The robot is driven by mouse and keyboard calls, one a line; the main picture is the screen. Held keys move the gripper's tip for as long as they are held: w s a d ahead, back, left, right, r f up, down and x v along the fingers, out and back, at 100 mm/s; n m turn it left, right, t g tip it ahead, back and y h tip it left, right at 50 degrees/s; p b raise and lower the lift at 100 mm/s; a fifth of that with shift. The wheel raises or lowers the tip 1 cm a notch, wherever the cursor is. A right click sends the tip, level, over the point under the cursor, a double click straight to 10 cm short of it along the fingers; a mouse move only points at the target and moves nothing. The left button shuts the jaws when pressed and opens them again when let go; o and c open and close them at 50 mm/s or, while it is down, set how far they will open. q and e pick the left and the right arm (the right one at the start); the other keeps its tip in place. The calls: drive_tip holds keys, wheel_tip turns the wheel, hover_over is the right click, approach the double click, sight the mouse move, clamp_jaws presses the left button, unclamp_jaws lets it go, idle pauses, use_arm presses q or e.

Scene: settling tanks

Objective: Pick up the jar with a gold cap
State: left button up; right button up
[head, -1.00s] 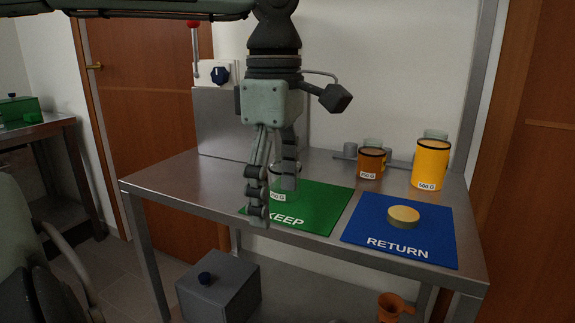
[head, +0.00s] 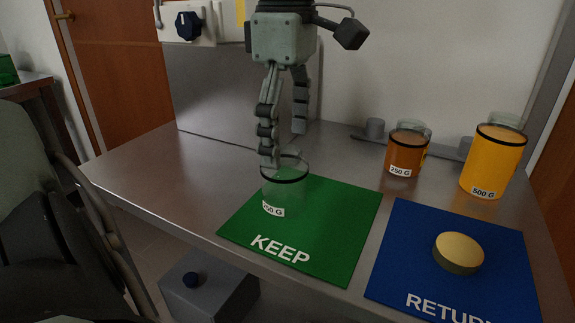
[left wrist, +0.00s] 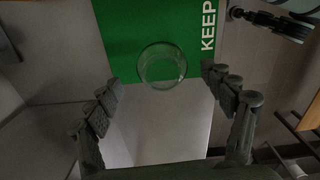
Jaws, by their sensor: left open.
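A clear, empty glass jar (head: 287,195) with a dark band and a white label, partly legible, stands upright and uncapped on the green KEEP mat (head: 335,240). My left gripper (head: 284,147) is open above and just behind it. In the left wrist view the jar (left wrist: 162,68) appears between the spread fingertips (left wrist: 158,78), with nothing held. A low, round gold-topped piece (head: 458,252) lies on the blue RETURN mat (head: 400,265); I cannot tell whether it is only a cap. A dark mechanism (left wrist: 272,22) at the upper right may be my right gripper, its jaws unclear.
An orange-brown 250 G jar (head: 406,153) and a yellow 500 G jar (head: 494,162) stand at the back right, before a low grey fixture (head: 375,130). A metal panel (head: 240,95) stands behind my left gripper. The steel tabletop (head: 150,165) is bare at left.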

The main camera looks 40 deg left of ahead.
sight(284, 182)
use_arm(q)
drive_tip(key=shift+w+a, duration=0.15)
drive_tip(key=shift+f, duration=0.35)
drive_tip(key=f, duration=0.7)
drive_tip(key=shift+s, duration=0.35)
drive_tip(key=shift+c, duration=0.3)
drive_tip(key=c, duration=1.3)
drive_tip(key=shift+r, duration=0.1)
